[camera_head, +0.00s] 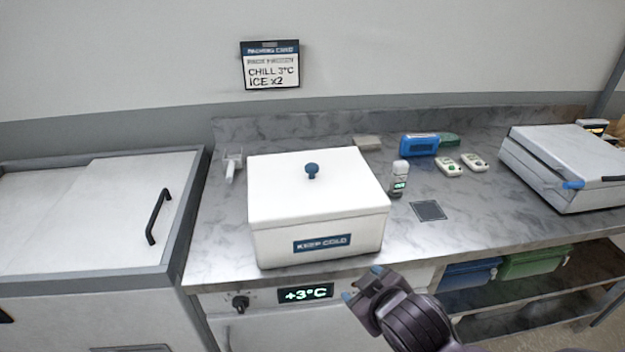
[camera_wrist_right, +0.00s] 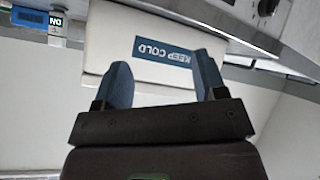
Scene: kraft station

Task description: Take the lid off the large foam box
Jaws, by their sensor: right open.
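The large white foam box (camera_head: 316,240) stands on the steel counter with a "KEEP COLD" label on its front. My left gripper is in neither view.
The marble-look counter (camera_head: 300,277) has a +3°C display on its front. A chest with a black handle (camera_head: 158,216) stands left. A small bottle (camera_head: 399,178), blue device (camera_head: 419,145), white handhelds (camera_head: 448,166) and a grey case (camera_head: 565,165) lie right. Bins sit below.

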